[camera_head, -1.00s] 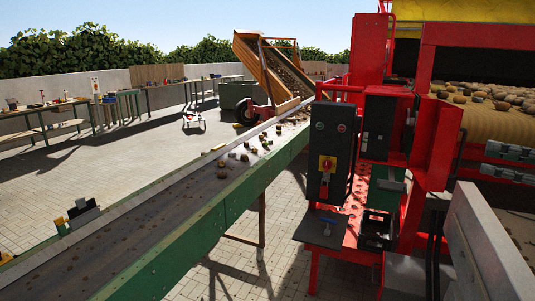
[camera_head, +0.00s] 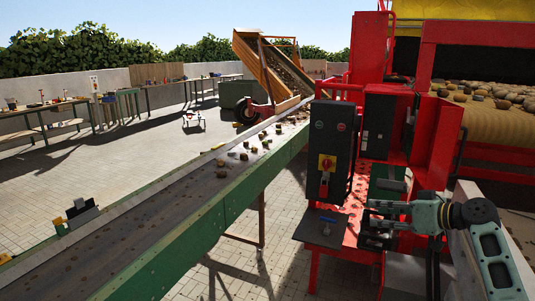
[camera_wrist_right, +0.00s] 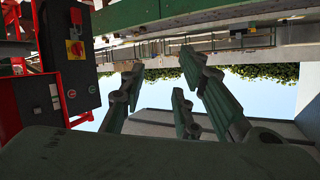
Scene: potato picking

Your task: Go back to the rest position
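My right gripper (camera_head: 370,221) shows at the lower right of the head view, its arm coming in from the right edge. Its fingers point left, spread apart, with nothing between them. They are in front of the red machine frame, right of the control box. The right wrist view, which looks upside down, shows the same spread, empty fingers (camera_wrist_right: 160,75) against sky and hedge. My left gripper is in neither view.
A conveyor (camera_head: 150,220) with potatoes and clods runs diagonally across. A black control box (camera_head: 330,150) with a red-yellow switch stands on the red machine (camera_head: 432,140). A grey panel lies beneath my right arm. Tables line the left wall; the paved floor there is mostly clear.

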